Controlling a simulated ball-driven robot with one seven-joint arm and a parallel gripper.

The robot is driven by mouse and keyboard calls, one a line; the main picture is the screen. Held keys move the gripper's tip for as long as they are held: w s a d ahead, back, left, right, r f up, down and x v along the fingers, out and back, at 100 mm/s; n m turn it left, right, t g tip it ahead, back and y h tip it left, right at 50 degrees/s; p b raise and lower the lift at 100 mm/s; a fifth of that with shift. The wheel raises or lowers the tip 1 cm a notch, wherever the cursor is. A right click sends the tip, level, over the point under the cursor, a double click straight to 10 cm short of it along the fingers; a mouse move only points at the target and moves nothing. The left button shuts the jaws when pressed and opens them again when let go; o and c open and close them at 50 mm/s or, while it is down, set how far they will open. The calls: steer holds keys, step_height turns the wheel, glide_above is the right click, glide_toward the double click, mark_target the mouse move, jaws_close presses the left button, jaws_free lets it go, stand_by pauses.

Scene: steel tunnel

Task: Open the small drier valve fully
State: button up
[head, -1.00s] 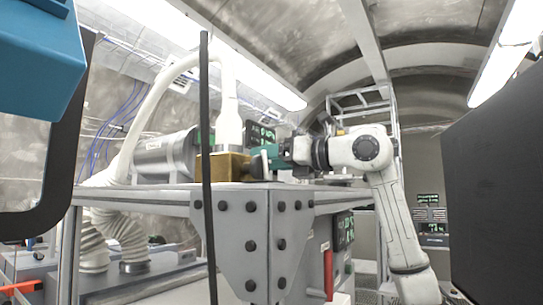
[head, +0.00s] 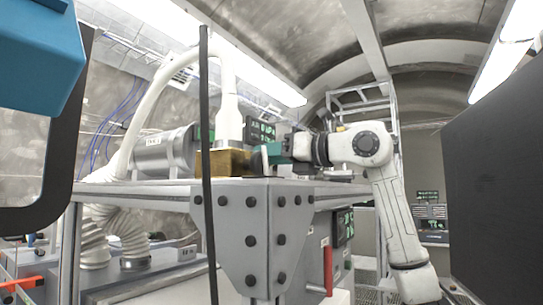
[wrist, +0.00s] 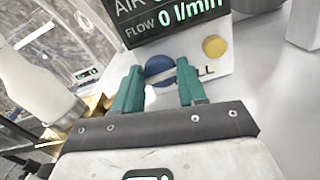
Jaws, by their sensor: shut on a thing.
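My gripper (wrist: 161,68) has two teal fingers. In the wrist view they are shut on a round blue knob (wrist: 159,70), which shows between the fingertips, partly covered by the left one. I take it for the drier valve's handle. A yellow disc (wrist: 214,47) sits to its right on a pale plate, above a partly hidden label ending in "LL". Behind it a black display (wrist: 165,22) reads "AIR FLOW 0 l/min". In the head view my gripper (head: 272,153) is just right of a brass block (head: 224,162) on the bench; the knob is not clear there.
A grey cylinder (head: 163,155) and a white hose (head: 127,125) stand left of the brass block. A dark upright pole (head: 207,190) crosses the view in front of the bench (head: 240,225). A large dark panel (head: 500,165) stands at right.

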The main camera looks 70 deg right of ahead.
steer(key=shift+n, duration=0.3)
steer(key=n+b, duration=0.1)
steer(key=n, duration=0.2)
steer(key=shift+f+n+b, duration=0.1)
steer(key=shift+n+b, duration=0.3)
steer(key=n+b, duration=0.1)
steer(key=n, duration=0.3)
steer(key=shift+a+n+b, duration=0.15)
steer(key=shift+n+b, duration=0.15)
steer(key=n+b, duration=0.1)
steer(key=n, duration=0.3)
steer(key=shift+a+n, duration=0.1)
steer(key=shift+n, duration=1.8)
steer(key=shift+f, duration=0.1)
steer(key=o, duration=1.1)
steer(key=shift+c, duration=0.2)
steer(key=shift+b, duration=0.3)
